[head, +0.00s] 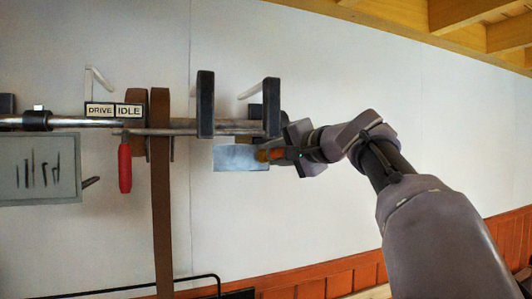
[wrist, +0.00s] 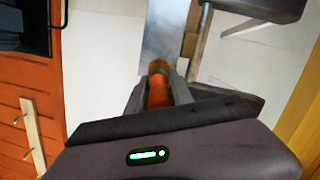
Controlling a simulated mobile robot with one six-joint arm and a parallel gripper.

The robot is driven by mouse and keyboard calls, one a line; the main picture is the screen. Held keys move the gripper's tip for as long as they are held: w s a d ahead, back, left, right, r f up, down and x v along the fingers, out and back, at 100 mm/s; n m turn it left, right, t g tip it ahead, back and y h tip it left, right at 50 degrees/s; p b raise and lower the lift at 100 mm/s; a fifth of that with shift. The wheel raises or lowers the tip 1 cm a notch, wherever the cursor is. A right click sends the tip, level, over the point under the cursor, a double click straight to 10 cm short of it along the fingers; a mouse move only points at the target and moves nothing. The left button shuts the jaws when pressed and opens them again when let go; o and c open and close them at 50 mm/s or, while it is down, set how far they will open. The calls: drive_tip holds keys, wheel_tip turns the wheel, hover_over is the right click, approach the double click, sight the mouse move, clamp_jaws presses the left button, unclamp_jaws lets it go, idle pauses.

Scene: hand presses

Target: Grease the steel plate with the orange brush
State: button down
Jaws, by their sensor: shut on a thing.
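The steel plate (head: 236,158) is a pale grey-blue rectangle below the dark bar, left of my gripper in the head view. In the wrist view the plate (wrist: 160,35) stretches away ahead of the brush. My gripper (head: 283,154) is shut on the orange brush (head: 274,155). In the wrist view the orange handle (wrist: 157,92) sits between the fingers of my gripper (wrist: 162,85).
Two dark upright blocks (head: 205,105) stand on the shaft above the plate. A brown belt (head: 160,200), a red handle (head: 125,167) and a DRIVE/IDLE sign (head: 114,110) are further left. A grey tool panel (head: 40,170) hangs at far left. The wall below the plate is clear.

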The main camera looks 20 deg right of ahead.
drive_tip(key=shift+a+b, duration=0.55)
drive_tip(key=shift+a, duration=5.65)
drive_tip(key=shift+d, duration=0.1)
drive_tip(key=shift+s, duration=0.25)
drive_tip(key=shift+a+f+b+v, duration=0.15)
drive_tip(key=shift+b+v, duration=0.25)
drive_tip(key=shift+v, duration=0.45)
drive_tip(key=shift+a+f+b+v, duration=0.15)
drive_tip(key=shift+b+v, duration=0.25)
drive_tip(key=shift+v, duration=0.45)
drive_tip(key=shift+a+f+b+v, duration=0.15)
drive_tip(key=shift+b+v, duration=0.25)
drive_tip(key=shift+v, duration=0.45)
drive_tip(key=shift+s+r, duration=0.1)
drive_tip(key=shift+s, duration=0.1)
